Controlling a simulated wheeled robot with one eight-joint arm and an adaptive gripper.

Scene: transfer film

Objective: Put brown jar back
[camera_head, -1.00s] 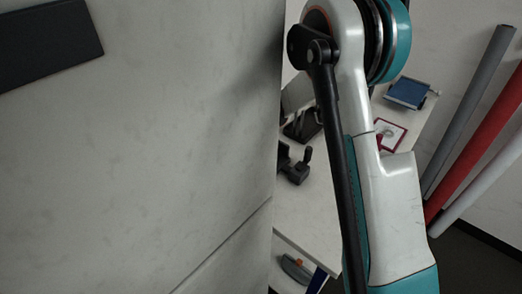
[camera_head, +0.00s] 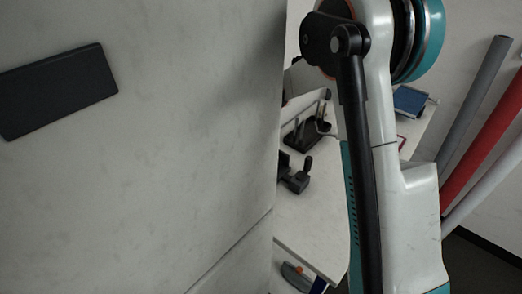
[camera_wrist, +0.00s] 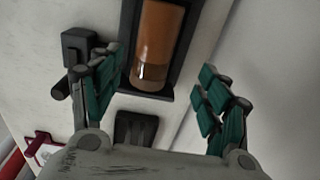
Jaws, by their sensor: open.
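The brown jar (camera_wrist: 158,40) shows in the wrist view at the top middle. My gripper (camera_wrist: 160,68) is open, with one teal-padded finger on each side of the jar's lower end in the picture. I see no finger touching the jar, and how far they are from it in depth is unclear. In the head view the jar and my gripper are hidden; only my arm shows.
A large pale panel (camera_head: 150,180) with a dark plate (camera_head: 58,90) fills the left of the head view. Behind my arm is a white table (camera_head: 310,228) with black devices (camera_head: 295,175) and a blue item (camera_head: 410,101). Long tubes (camera_head: 470,125) lean at the right.

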